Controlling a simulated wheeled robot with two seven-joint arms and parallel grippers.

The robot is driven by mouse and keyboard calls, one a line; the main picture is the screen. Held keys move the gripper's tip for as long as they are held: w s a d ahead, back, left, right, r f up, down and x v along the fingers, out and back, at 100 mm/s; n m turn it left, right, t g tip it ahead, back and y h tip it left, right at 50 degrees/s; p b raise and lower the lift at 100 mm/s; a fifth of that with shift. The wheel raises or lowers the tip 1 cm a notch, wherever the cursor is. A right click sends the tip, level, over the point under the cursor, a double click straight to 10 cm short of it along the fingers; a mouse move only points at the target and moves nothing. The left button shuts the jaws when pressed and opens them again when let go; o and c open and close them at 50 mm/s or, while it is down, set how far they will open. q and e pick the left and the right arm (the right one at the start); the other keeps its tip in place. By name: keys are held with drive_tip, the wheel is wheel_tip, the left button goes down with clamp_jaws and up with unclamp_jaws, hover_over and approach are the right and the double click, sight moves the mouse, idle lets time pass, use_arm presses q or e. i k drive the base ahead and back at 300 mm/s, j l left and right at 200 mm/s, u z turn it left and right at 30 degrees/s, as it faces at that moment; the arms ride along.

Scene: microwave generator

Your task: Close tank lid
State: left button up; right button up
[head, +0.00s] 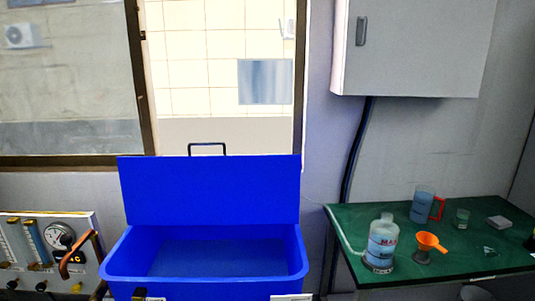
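A blue tank (122,262) stands at the bottom centre of the head view. Its front is cut off by the lower edge of the picture. Its blue lid (209,190) is open and stands roughly upright at the back of the tank. A dark handle (207,146) sticks up above the lid's top edge. The part of the inside that shows looks empty. Neither of my grippers can be made out in this view.
A green table (450,255) on the right carries a plastic bottle (381,243), an orange funnel (430,242), a red-handled jug (423,205) and a small glass (462,218). A gauge panel (45,255) stands left of the tank. A grey wall cabinet (420,45) hangs above the table.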

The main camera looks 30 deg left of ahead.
sight(225, 189)
drive_tip(key=u, duration=1.3)
drive_tip(key=l+u, duration=0.15)
drive_tip(key=l, duration=0.3)
drive_tip(key=k+l+u, duration=0.1)
drive_tip(key=l, duration=0.4)
drive_tip(key=k+l+u, duration=0.15)
drive_tip(key=l, duration=0.3)
drive_tip(key=l+u, duration=0.1)
drive_tip(key=l, duration=0.35)
drive_tip(key=k, duration=0.05)
